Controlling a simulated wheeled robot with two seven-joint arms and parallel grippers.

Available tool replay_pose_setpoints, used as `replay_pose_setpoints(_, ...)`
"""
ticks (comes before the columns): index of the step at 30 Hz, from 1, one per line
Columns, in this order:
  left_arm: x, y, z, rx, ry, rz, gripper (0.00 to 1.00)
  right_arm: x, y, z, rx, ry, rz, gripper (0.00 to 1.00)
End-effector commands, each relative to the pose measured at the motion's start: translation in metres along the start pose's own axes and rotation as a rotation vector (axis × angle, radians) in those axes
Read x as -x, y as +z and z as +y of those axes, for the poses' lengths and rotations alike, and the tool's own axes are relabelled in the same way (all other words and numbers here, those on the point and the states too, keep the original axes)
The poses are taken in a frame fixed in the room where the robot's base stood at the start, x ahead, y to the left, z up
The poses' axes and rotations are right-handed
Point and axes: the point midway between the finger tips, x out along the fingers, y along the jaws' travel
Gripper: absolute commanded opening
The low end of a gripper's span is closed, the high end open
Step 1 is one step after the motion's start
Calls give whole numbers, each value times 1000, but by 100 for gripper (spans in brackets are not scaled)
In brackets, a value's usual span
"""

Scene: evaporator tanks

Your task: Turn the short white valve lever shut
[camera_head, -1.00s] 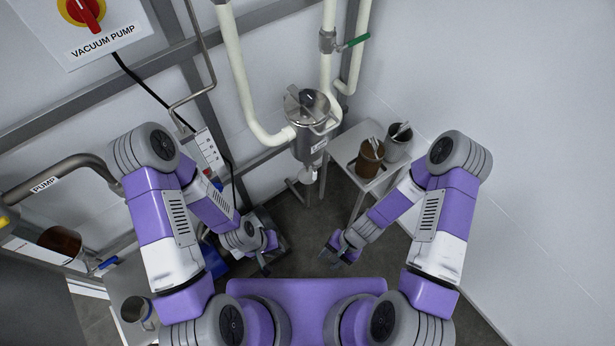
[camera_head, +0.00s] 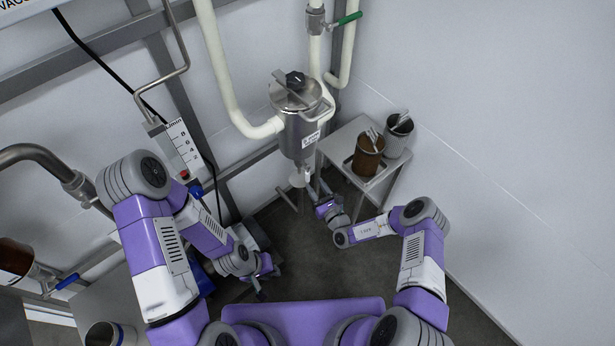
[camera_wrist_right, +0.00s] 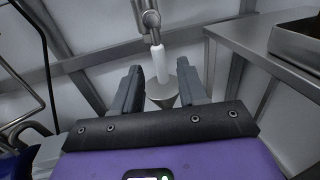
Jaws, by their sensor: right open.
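The short white valve lever (camera_wrist_right: 160,64) hangs from a metal valve (camera_wrist_right: 149,20) in the right wrist view. In the head view the lever (camera_head: 307,172) is small, under the steel vessel (camera_head: 300,128). My right gripper (camera_wrist_right: 158,78) is open, with the lever's lower end showing between its two dark fingers; whether they touch it I cannot tell. In the head view my right gripper (camera_head: 312,192) is just below the vessel's outlet, its fingertips hard to make out. My left gripper (camera_head: 262,288) hangs low at the left, away from the lever; its finger opening is unclear.
A small steel table (camera_head: 345,140) stands right of the vessel, with a tray, a brown jar (camera_head: 369,155) and a grey pot (camera_head: 398,136). A round grey plate (camera_wrist_right: 163,94) lies below the lever. A green-handled valve (camera_head: 348,19) is above. The floor in front is clear.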

Motion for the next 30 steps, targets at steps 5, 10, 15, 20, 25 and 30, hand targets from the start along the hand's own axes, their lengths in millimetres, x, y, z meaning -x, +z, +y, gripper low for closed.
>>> replay_pose_setpoints(5,-13,-1,-5,0,0,0,24,-28,-1,2,1,3,-4,42)
replay_pose_setpoints(10,-23,-1,-9,0,0,0,24,-53,-2,2,-1,4,-2,42)
replay_pose_setpoints(15,-27,-1,-10,0,0,0,24,-66,0,2,-1,5,0,42)
replay_pose_setpoints(20,-27,-1,-10,0,0,0,24,-69,1,2,-2,5,0,42)
replay_pose_setpoints(25,-27,-1,-10,0,0,0,24,-68,1,2,-2,5,0,36)
replay_pose_setpoints(30,-27,-1,-10,0,0,0,24,-68,1,2,-2,5,0,10)
